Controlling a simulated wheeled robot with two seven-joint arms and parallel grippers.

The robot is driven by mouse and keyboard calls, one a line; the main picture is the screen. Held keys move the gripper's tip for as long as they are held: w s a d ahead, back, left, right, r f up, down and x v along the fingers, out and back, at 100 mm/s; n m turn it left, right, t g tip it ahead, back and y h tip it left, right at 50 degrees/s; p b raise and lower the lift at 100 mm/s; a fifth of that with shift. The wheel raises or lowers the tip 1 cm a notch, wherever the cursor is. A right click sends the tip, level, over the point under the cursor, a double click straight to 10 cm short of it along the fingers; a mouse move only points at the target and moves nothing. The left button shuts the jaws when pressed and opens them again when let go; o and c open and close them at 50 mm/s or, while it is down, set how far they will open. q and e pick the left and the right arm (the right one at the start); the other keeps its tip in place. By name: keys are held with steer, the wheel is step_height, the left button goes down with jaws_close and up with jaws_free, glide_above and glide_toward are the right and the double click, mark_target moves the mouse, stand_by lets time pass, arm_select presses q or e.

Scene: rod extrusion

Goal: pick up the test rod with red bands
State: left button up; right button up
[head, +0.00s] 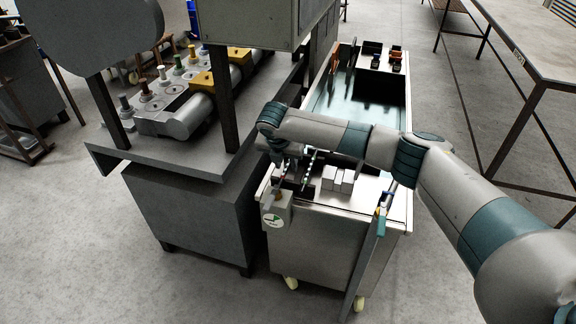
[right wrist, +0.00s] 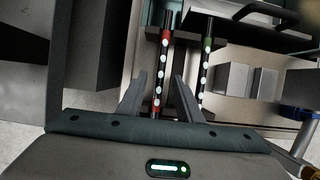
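The test rod with red bands (right wrist: 164,62) stands out in the right wrist view as a dark rod with red parts and white spots. It lies in line between the two fingers of my right gripper (right wrist: 160,76), which are apart with a gap on each side of the rod. I cannot tell how far the fingertips are from it in depth. A similar rod with green bands (right wrist: 207,65) is just to the right, outside the fingers. In the head view my right gripper (head: 283,157) is over the front left of the metal cart (head: 335,240). My left gripper is not in view.
Light grey blocks (head: 338,179) sit on the cart right of the rods. A dark machine (head: 195,205) stands close to the cart's left side. A tray area with small items (head: 381,56) is at the cart's far end. A table (head: 525,50) is at the right.

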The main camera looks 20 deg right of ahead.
steer(key=shift+c, duration=0.3)
jaws_close()
steer(key=shift+r, duration=0.15)
